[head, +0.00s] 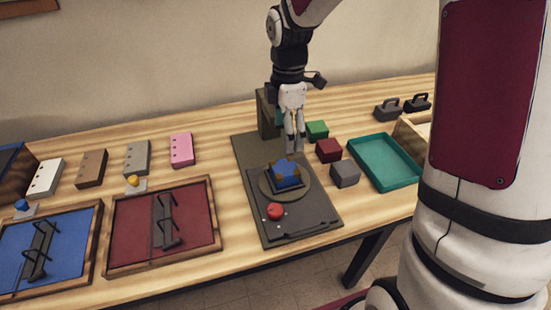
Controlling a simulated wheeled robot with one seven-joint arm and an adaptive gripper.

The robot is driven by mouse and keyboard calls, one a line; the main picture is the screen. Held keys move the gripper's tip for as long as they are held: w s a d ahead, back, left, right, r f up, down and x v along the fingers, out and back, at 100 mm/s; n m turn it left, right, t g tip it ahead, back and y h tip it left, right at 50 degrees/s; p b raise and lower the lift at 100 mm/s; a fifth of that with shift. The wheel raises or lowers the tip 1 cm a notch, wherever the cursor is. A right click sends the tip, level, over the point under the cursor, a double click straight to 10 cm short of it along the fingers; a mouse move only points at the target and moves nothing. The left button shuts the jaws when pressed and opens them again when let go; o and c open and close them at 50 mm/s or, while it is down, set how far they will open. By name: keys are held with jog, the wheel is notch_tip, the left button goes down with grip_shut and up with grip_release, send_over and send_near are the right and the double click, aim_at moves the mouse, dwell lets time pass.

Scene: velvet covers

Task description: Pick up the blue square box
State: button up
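Green (317,130), red (328,150) and grey (345,173) blocks stand close to the right of the fixture. A teal tray (386,163) lies farther right. A red knob (274,211) is in front of the box. A dark upright post (267,115) rises behind.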

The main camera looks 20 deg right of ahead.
aim_at(285, 167)
notch_tip(285, 167, down, 14)
jog(key=shift+r, duration=0.1)
dwell(0.5)
jog(key=c, duration=1.3)
